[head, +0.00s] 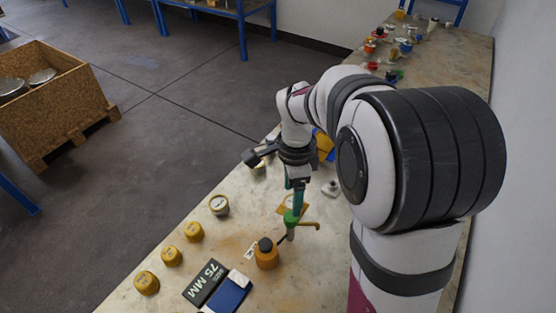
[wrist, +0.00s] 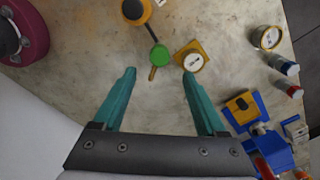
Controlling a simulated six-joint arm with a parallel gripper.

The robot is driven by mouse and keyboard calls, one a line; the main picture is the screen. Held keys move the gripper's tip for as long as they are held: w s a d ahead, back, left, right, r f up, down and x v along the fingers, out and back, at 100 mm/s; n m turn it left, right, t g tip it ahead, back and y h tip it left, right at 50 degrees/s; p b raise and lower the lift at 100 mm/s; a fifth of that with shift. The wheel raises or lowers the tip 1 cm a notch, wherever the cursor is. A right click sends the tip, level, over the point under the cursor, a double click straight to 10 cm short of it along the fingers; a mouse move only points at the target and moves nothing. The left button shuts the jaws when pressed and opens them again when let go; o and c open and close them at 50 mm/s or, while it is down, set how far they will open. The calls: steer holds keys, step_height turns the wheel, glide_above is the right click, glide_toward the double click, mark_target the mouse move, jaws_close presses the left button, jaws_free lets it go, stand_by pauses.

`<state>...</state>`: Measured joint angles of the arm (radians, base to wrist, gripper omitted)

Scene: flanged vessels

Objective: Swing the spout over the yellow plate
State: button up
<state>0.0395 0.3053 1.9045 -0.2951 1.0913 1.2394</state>
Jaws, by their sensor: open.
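In the head view my gripper (head: 296,205) hides part of the plate (head: 307,209).
A yellow vessel with a dark cap (head: 266,254) stands close to the post. Several yellow pots (head: 172,256) and a 75 MM box (head: 206,282) are nearer the front. Blue and yellow parts (wrist: 262,130) and small bottles (wrist: 284,64) lie right in the wrist view.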

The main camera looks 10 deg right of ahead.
mark_target(291, 216)
step_height(291, 216, down, 9)
steer(key=shift+f, duration=0.2)
jaws_close()
stand_by(0.3)
stand_by(1.1)
